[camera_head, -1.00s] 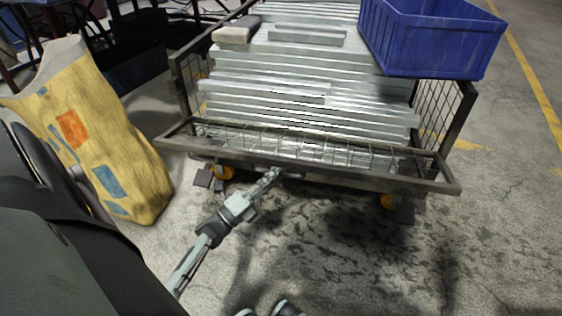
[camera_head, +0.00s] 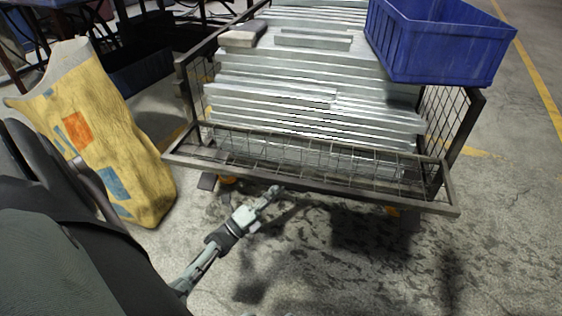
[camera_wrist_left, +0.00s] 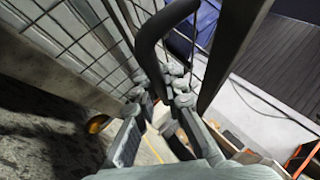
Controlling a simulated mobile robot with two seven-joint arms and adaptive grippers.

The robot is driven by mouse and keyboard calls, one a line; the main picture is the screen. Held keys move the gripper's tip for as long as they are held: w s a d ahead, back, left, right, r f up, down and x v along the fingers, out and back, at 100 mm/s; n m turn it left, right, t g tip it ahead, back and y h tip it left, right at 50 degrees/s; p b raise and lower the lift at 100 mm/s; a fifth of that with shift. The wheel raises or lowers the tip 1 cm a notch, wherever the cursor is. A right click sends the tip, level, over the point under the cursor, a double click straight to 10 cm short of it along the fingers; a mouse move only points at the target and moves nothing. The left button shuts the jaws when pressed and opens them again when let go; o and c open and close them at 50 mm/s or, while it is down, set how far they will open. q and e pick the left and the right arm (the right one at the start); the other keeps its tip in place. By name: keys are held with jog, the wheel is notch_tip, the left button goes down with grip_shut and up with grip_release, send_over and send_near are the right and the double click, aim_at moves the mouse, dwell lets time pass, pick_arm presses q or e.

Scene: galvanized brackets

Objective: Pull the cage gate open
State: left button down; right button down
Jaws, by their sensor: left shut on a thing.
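The cage gate (camera_head: 318,188) is the mesh front panel of a metal cage cart. Its near rail stands out from the cart front, leaving a gap with mesh showing. My left gripper (camera_head: 274,191) is at the near side of this rail, left of its middle. In the left wrist view my left gripper (camera_wrist_left: 176,88) is shut on a dark curved handle (camera_wrist_left: 148,42) beside the gate's frame bar (camera_wrist_left: 232,45) and mesh. The handle is too small to make out in the head view. My right gripper is in neither view.
The cage cart (camera_head: 464,127) holds stacked galvanized brackets (camera_head: 315,97) and a blue bin (camera_head: 440,50) at the back right. A yellow sack (camera_head: 100,130) stands left of the cart. The floor in front of the gate is clear, with shadows.

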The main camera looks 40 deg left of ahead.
pick_arm(q)
jog(key=c, duration=1.6)
grip_release()
jog(key=shift+o, duration=0.2)
jog(key=v, duration=1.2)
